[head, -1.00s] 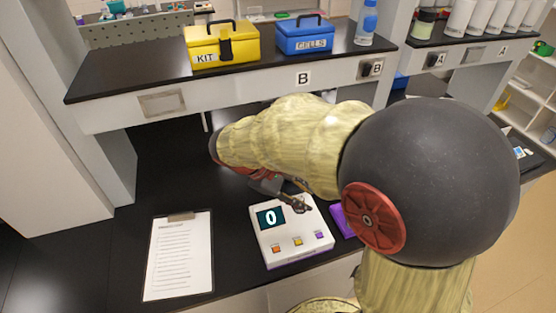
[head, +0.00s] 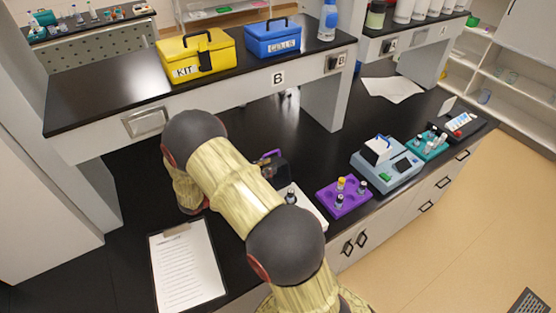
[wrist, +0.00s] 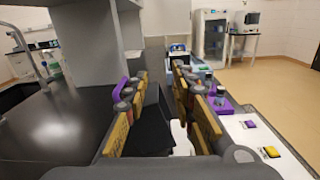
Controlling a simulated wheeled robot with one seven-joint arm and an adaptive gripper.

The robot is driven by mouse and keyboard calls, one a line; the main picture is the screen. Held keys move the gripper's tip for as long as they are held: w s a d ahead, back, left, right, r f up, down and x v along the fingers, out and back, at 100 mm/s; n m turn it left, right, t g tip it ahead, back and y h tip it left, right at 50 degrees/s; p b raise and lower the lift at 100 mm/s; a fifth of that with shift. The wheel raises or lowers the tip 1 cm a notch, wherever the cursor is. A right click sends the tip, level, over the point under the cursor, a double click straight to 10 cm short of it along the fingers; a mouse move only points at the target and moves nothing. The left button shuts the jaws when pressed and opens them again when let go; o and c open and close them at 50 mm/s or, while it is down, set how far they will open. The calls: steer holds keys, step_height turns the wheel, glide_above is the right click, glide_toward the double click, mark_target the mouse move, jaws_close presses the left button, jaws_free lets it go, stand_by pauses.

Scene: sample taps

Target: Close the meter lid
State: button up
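The meter (head: 388,172) is a light blue-grey box near the counter's front edge, right of the purple rack in the head view. Its white lid (head: 377,150) stands raised and tilted above the body.
A purple rack (head: 343,197) with several vials stands between my gripper and the meter. A white device (head: 308,208) is partly hidden by my arm. A teal rack (head: 428,146) stands right of the meter. A clipboard (head: 187,268) lies at left; the shelf (head: 145,123) overhangs behind.

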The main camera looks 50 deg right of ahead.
steer(key=x, duration=0.6)
steer(key=shift+s, duration=0.1)
steer(key=shift+c, duration=1.2)
steer(key=c, duration=0.4)
jaws_close()
steer(key=shift+o, duration=0.5)
jaws_free()
steer(key=o, duration=0.5)
steer(key=shift+o, duration=0.2)
steer(key=v, duration=1.2)
